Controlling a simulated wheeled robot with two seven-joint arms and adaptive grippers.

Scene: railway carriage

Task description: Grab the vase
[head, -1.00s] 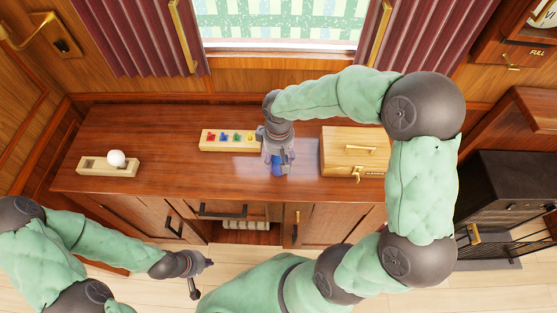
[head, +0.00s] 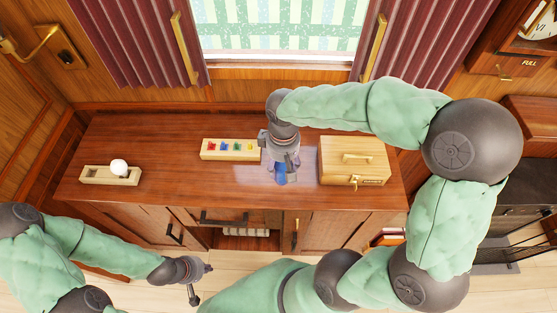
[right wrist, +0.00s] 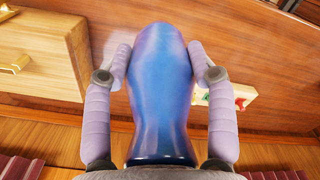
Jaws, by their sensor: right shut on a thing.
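The blue vase (head: 281,177) is on or just above the wooden counter, between the block tray and the wooden box; I cannot tell whether it touches the counter. My right gripper (head: 282,164) comes down over it and hides its upper part. In the right wrist view the glossy blue vase (right wrist: 162,95) fills the space between the two lilac fingers of my right gripper (right wrist: 162,62), with a finger pressed on each side. My left gripper (head: 201,279) is at lower left, off the counter's front, with fingers spread and empty.
A tray with several coloured pieces (head: 209,156) lies left of the vase. A wooden box with a brass handle (head: 337,175) stands close on the right. A wooden holder with a white ball (head: 95,176) is at the counter's left. The counter (head: 150,150) is bare between.

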